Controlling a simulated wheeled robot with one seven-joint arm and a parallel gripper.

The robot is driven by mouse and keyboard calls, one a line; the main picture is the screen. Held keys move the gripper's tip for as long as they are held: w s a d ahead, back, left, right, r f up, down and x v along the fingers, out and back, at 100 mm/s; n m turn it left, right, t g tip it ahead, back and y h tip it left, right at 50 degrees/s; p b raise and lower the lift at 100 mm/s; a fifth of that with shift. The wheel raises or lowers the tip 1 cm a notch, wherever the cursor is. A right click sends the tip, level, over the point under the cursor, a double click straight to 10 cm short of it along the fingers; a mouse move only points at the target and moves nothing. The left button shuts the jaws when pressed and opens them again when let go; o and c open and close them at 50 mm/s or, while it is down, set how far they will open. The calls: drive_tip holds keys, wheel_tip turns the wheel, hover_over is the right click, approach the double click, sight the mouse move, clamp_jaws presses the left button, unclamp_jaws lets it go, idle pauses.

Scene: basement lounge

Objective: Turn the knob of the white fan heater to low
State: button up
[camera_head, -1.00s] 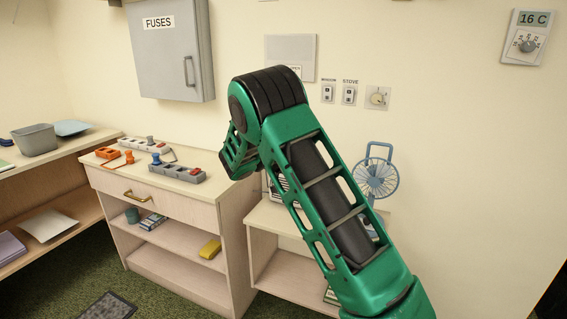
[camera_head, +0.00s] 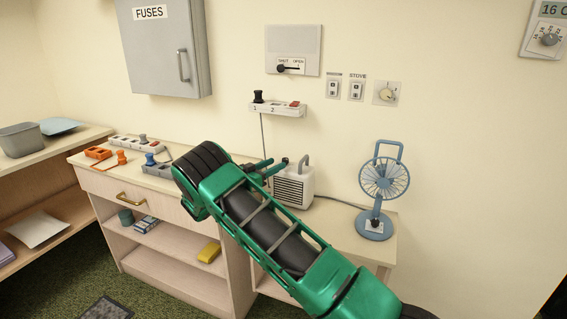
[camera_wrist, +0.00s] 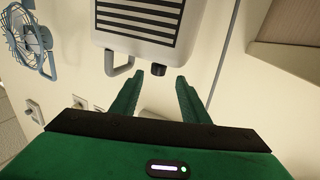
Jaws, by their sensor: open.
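The white fan heater (camera_head: 298,190) stands on the low shelf against the wall, with a dark slatted front and a grey handle. In the wrist view the heater (camera_wrist: 183,42) fills the top middle, its handle pointing down the picture. Its small dark knob (camera_wrist: 158,69) shows on the edge beside the handle, just beyond the fingertips. The knob's setting cannot be read. My gripper (camera_wrist: 154,83) is open and empty, its two green fingers on either side of the line to the knob, apparently not touching it. In the head view my gripper (camera_head: 277,164) is at the heater's upper left.
A blue fan (camera_head: 376,228) stands right of the heater on the same shelf (camera_head: 338,234). A power strip (camera_head: 279,109) with a black plug is on the wall above. The drawer cabinet (camera_head: 150,195) with more strips and plugs is at left.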

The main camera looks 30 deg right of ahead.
sight(285, 158)
drive_tip(key=x, duration=0.6)
drive_tip(key=shift+d, duration=0.35)
clamp_jaws()
